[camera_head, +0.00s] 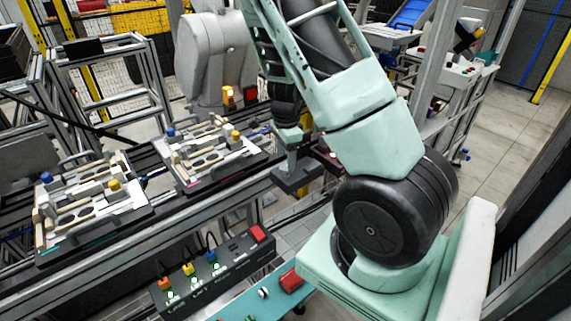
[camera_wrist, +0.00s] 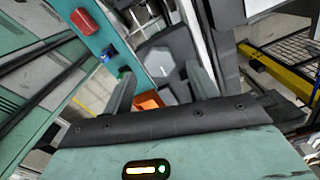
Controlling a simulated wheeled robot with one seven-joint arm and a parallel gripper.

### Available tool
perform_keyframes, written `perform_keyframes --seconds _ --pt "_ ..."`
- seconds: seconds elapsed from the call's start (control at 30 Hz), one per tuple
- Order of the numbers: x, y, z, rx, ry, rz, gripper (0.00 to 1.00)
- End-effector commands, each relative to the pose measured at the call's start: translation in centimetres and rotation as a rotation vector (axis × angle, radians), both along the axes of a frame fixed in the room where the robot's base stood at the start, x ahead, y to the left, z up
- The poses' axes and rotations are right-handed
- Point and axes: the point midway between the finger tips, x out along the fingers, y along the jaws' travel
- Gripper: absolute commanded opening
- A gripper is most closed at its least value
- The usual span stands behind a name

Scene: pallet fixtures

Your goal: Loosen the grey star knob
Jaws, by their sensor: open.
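I cannot pick out a grey star knob with certainty in either view. In the wrist view, a light grey, many-sided face (camera_wrist: 160,63) on a dark block shows beyond and between my fingertips; I cannot tell what it is. My gripper (camera_wrist: 160,72) is open, its two dark fingers apart with nothing held between them. In the head view my gripper (camera_head: 297,178) hangs right of the nearer rail, beside the right pallet fixture (camera_head: 218,158). That fixture carries a blue and a yellow knob. The left fixture (camera_head: 90,207) also has a blue and a yellow knob.
A dark control box (camera_head: 215,270) with coloured buttons stands in front of the rail (camera_head: 150,235). A teal shelf (camera_head: 270,295) with a red block (camera_head: 291,281) lies right of it. A grey machine (camera_head: 212,55) stands behind the right fixture. Open floor (camera_head: 510,130) lies far right.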

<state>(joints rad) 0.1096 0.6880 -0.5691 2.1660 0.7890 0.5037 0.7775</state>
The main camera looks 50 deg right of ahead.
Motion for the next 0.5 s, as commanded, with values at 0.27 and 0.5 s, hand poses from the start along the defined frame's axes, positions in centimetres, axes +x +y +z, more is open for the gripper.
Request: perform_keyframes --seconds 0.27,0.5 --pt "0.0 0.0 -2.7 0.001 0.0 0.0 0.59" --pt "0.0 0.0 -2.9 0.0 -0.001 0.001 0.59"
